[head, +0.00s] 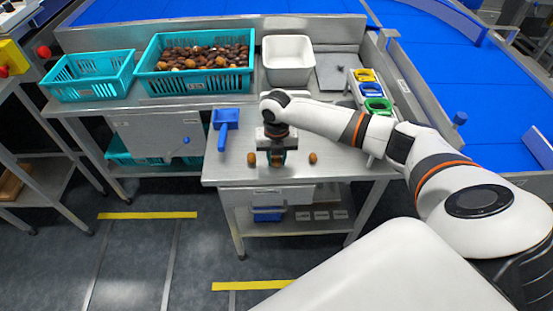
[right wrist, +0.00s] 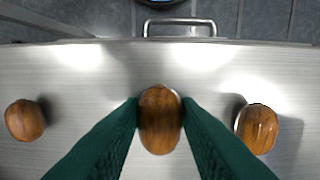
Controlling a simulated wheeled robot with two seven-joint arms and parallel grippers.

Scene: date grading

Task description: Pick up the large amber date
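The large amber date (right wrist: 160,120) is a long brown-orange date in the middle of the right wrist view. My right gripper (right wrist: 160,127) has its dark green fingers against both sides of it, low over the steel table (head: 225,174). I cannot tell whether the date touches the table. In the head view my right gripper (head: 277,160) mostly hides it. Two other brown dates lie apart on either side, one left (head: 251,159) and one right (head: 313,158) in the head view. They also show in the right wrist view, right (right wrist: 257,128) and left (right wrist: 25,120). My left gripper is not in view.
A blue scoop (head: 224,124) lies at the table's left. Behind stand a teal crate of dates (head: 150,82), an empty teal crate (head: 92,92) and a white bin (head: 288,75). Yellow, blue and green-rimmed containers (head: 377,105) stand at the right. The table's front strip is clear.

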